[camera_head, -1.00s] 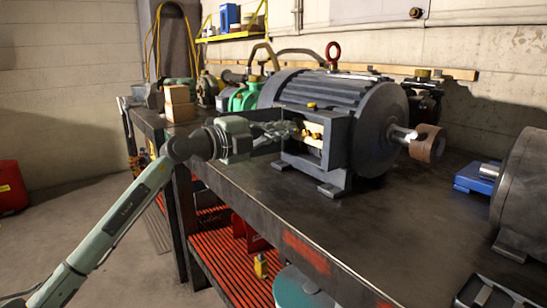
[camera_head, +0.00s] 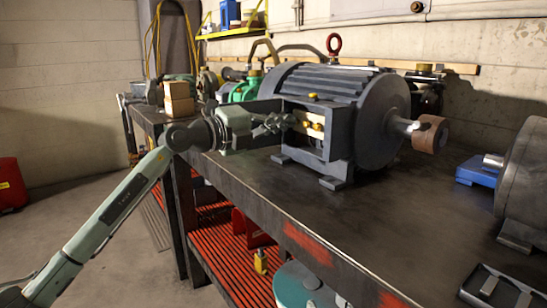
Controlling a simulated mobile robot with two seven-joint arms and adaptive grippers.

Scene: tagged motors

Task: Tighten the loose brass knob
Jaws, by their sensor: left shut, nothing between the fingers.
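A large dark grey motor (camera_head: 385,120) stands on the bench with an open terminal box (camera_head: 340,140) on its near side. Inside the box is a pale cream board (camera_head: 309,130) with small brass knobs. One brass knob (camera_head: 317,126) shows on the board, and another yellow piece (camera_head: 312,96) sits on the box's top edge. I cannot tell which knob is loose. My left gripper (camera_head: 288,121) reaches in from the left, its fingers shut and empty at the box's open side, close to the knobs. Contact cannot be made out. My right gripper is out of view.
The steel bench (camera_head: 330,215) has clear room in front of the motor. A second grey motor (camera_head: 526,190), a blue block (camera_head: 478,172) and a dark tray (camera_head: 497,288) lie at right. A red slatted shelf (camera_head: 232,262) is below.

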